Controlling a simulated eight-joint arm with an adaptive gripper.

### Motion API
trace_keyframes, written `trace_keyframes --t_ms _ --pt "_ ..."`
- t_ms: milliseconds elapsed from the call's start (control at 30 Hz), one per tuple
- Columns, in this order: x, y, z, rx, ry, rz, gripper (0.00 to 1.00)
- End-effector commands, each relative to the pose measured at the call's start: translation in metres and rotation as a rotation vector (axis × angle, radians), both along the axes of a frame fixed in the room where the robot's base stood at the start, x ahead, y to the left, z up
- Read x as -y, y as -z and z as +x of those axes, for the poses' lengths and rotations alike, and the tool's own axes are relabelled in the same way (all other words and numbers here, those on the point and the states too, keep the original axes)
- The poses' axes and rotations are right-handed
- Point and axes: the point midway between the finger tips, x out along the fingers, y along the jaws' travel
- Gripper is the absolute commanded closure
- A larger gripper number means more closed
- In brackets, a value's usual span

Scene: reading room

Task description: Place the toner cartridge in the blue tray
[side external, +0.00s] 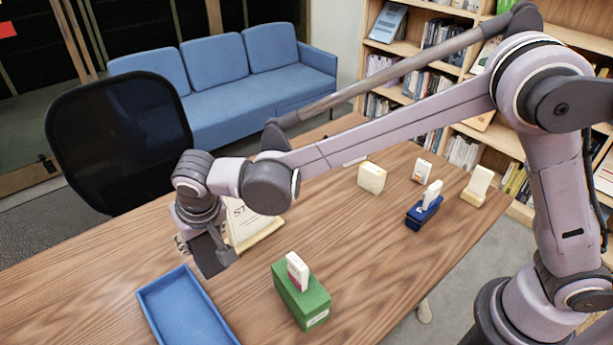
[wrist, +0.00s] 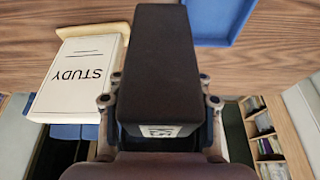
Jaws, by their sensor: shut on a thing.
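The toner cartridge is a dark, near-black block (side external: 213,254); in the wrist view the cartridge (wrist: 160,60) fills the middle, with a small pale label at its near end. My gripper (side external: 197,238) is shut on the cartridge and holds it above the table, close to the blue tray's far end. In the wrist view my gripper (wrist: 160,110) has a finger on each side of it. The blue tray (side external: 150,300) lies on the table below and in front of the gripper, cut off by the bottom edge. Part of the tray (wrist: 212,28) shows at the top of the wrist view.
A green box (side external: 310,306) with a white-and-red item stands right of the tray. A blue holder (side external: 420,218), a cream block (side external: 371,178) and other small items stand farther right. A black chair (side external: 115,140) is beyond the table.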

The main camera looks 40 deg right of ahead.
Motion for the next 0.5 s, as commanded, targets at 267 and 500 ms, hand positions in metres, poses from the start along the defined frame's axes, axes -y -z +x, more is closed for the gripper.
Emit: trace_keyframes --t_ms 267,500 --pt "-0.055 0.034 -0.013 0.001 -0.004 -0.002 0.95" --pt "-0.09 0.054 -0.021 0.001 -0.002 -0.001 0.95"
